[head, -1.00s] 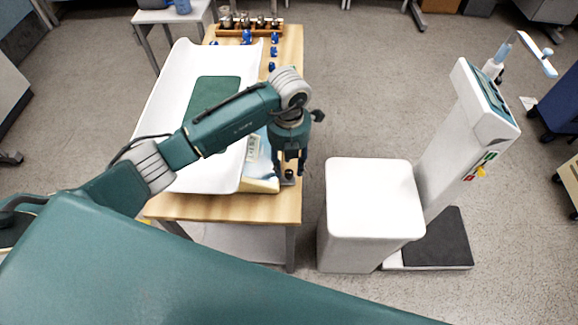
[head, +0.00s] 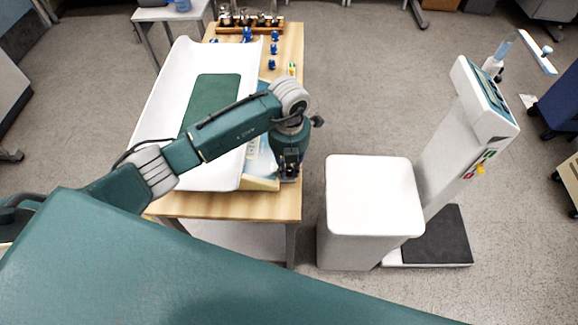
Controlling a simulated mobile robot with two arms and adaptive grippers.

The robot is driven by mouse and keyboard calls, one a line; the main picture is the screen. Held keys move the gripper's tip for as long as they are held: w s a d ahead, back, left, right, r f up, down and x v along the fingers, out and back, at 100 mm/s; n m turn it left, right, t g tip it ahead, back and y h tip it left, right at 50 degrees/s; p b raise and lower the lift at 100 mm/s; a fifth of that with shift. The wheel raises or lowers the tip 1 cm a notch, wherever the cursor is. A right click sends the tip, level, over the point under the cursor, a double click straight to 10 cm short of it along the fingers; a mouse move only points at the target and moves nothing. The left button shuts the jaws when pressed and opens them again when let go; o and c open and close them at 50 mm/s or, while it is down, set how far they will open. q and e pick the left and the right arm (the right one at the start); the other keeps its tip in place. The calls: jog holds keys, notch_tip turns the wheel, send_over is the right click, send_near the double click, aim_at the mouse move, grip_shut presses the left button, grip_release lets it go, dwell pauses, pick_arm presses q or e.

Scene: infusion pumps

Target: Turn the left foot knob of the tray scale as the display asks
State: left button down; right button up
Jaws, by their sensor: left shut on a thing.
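The tray scale is a long white tray (head: 163,95) with a green mat (head: 208,100), on a cream base (head: 263,184) on the wooden table. Its light-blue display panel (head: 257,152) is partly hidden behind my arm, and its reading cannot be made out. My left gripper (head: 290,168) points down at the near right corner of the scale. It is shut on the foot knob there, which the fingers almost wholly hide. How far the knob is turned cannot be seen. My right gripper is not in view.
Several blue pieces (head: 273,49) stand along the table's right edge, with a wooden rack (head: 249,26) behind. A white box-shaped stand (head: 374,195) and a tall column scale (head: 465,140) stand right of the table. Floor between table and stand is narrow.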

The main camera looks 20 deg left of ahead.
pick_arm(q)
jog(key=shift+f+m+b, duration=0.1)
jog(key=shift+m+b, duration=0.5)
jog(key=shift+w+m+b, duration=0.1)
jog(key=shift+m+b, duration=0.55)
jog(key=shift+m, duration=0.05)
jog(key=m+b, duration=0.3)
jog(key=m, duration=0.1)
jog(key=shift+b, duration=0.35)
jog(key=shift+m+b, duration=0.7)
jog(key=shift+m, duration=0.4)
jog(key=c, duration=1.6)
grip_release()
jog(key=shift+o, duration=0.2)
